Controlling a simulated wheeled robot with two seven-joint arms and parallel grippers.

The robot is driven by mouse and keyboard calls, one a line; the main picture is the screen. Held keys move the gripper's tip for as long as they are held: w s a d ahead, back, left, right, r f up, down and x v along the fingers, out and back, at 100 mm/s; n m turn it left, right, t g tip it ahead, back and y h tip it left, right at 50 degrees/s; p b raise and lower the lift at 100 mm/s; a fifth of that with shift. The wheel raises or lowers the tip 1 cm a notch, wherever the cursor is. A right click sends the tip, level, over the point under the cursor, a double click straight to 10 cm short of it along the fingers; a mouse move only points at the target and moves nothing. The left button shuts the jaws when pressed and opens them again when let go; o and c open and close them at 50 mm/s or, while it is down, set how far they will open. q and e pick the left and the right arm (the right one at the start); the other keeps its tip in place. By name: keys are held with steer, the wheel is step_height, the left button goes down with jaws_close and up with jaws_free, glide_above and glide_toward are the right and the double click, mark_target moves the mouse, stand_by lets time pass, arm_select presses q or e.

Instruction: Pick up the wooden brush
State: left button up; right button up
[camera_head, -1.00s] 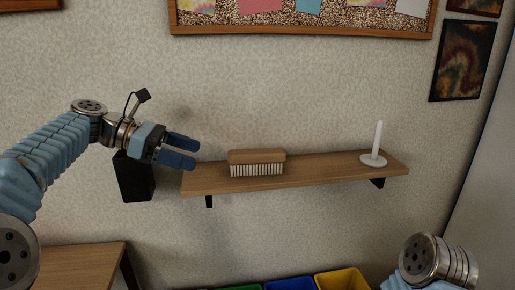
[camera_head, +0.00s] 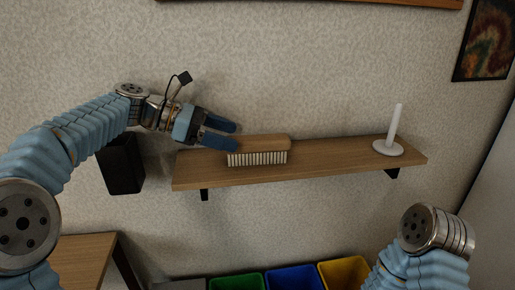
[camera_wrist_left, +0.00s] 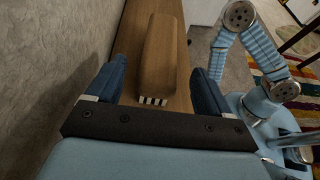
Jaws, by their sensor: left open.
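The wooden brush (camera_head: 262,146) lies bristles down on the wall shelf (camera_head: 325,169), on its left half. In the left wrist view the brush (camera_wrist_left: 158,58) lies lengthwise ahead, between the two blue fingers of the left gripper (camera_wrist_left: 160,88), with gaps on both sides. My right arm shows at the lower right, but its gripper is not in view.
A white candle-like stick on a round base (camera_head: 390,145) stands at the shelf's right end. A black box (camera_head: 122,165) is on the wall left of the shelf. Green, blue and yellow bins (camera_head: 292,279) stand below. The shelf between brush and candle is clear.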

mark_target(242, 138)
arm_select(q)
steer(key=x, duration=0.5)
steer(key=shift+d, duration=0.15)
steer(key=shift+c, duration=0.3)
steer(key=c, duration=1)
steer(key=shift+c, duration=0.3)
